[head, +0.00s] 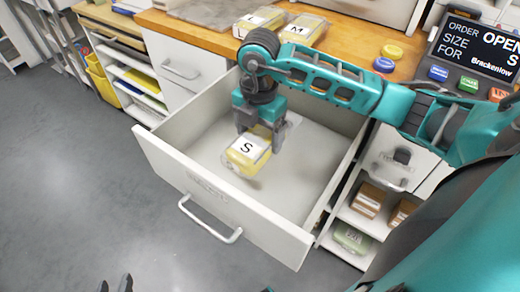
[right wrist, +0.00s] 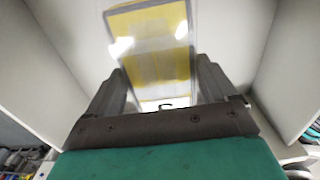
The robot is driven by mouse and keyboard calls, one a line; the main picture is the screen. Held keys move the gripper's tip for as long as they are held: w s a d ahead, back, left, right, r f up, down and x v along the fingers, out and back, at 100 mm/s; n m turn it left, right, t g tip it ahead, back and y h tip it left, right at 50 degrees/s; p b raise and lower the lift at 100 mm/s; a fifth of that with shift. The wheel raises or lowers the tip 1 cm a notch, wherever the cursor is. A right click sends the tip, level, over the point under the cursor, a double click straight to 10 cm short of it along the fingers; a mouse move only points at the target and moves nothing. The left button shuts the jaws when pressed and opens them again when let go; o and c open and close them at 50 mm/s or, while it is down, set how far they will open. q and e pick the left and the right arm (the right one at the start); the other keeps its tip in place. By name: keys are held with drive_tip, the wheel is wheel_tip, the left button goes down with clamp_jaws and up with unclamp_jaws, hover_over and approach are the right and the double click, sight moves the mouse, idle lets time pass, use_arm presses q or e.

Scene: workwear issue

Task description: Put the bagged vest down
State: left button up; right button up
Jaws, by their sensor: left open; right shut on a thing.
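The bagged vest (head: 247,158) is a yellow pack in clear plastic with a white label marked S. My right gripper (head: 259,136) points down and is shut on it, inside the open drawer (head: 203,180). In the right wrist view the bagged vest (right wrist: 153,45) extends beyond the two fingers (right wrist: 163,95). I cannot tell whether it touches the drawer floor. The drawer otherwise looks empty. Only the dark fingertips of my left gripper (head: 115,284) show at the bottom left, open, apart from the drawer.
Bags marked L (head: 260,20) and M (head: 303,29) lie on the wooden counter (head: 205,36). A screen (head: 480,45) reads order open, size S, for Brackenlow. Brown packs (head: 369,198) and a green pack (head: 351,238) sit on shelves right of the drawer. Floor at left is clear.

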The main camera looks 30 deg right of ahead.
sight(259, 135)
drive_tip(key=shift+f+b, duration=0.4)
drive_tip(key=shift+f, duration=2.25)
drive_tip(key=shift+f, duration=0.2)
drive_tip(key=o, duration=0.9)
wheel_tip(259, 135, up, 12)
drive_tip(key=shift+r+p, duration=0.2)
drive_tip(key=shift+p, duration=0.75)
